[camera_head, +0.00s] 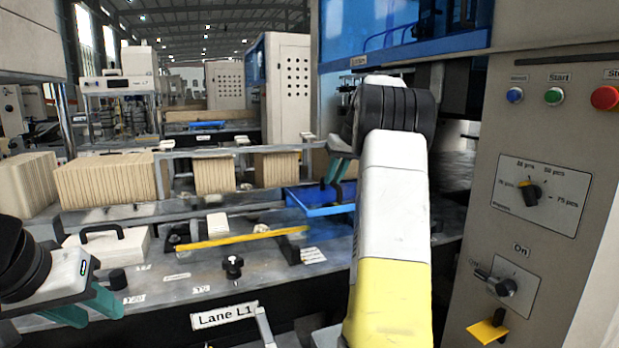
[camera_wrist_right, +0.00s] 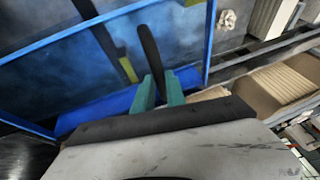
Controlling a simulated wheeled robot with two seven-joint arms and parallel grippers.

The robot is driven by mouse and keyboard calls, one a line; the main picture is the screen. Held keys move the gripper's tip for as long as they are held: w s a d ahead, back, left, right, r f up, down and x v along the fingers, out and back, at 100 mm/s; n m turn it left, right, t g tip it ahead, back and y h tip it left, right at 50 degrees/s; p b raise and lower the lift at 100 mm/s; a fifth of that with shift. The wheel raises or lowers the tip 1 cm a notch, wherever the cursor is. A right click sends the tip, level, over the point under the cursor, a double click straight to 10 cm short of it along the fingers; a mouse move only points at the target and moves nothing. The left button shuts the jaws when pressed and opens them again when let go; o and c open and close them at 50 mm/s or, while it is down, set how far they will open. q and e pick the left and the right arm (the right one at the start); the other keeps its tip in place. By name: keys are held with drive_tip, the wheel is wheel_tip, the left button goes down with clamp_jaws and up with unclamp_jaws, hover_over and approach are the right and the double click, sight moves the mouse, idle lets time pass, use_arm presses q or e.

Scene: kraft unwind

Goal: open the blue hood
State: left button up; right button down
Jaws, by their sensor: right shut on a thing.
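The blue hood shows in the right wrist view as a see-through blue panel (camera_wrist_right: 60,75) with a bright blue frame. A black handle (camera_wrist_right: 150,50) stands between my right gripper's teal fingers (camera_wrist_right: 159,92), which are shut on it. In the head view my right gripper (camera_head: 338,172) is partly hidden behind my own forearm, just above a low blue framed part (camera_head: 322,210). I cannot tell how far the hood is open. My left gripper (camera_head: 88,308) is open and empty at the lower left, over the machine's front edge.
A blue window (camera_head: 400,30) fills the machine's upper front. The grey control panel (camera_head: 530,190) with buttons and knobs stands close on the right. Rows of kraft stacks (camera_head: 108,180) line the lane behind. A yellow bar (camera_head: 245,238) and a black knob (camera_head: 233,267) are on the grey deck.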

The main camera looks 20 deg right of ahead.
drive_tip(key=c, duration=1.4)
unclamp_jaws()
drive_tip(key=shift+o, duration=0.2)
drive_tip(key=v, duration=0.8)
drive_tip(key=shift+w, duration=0.1)
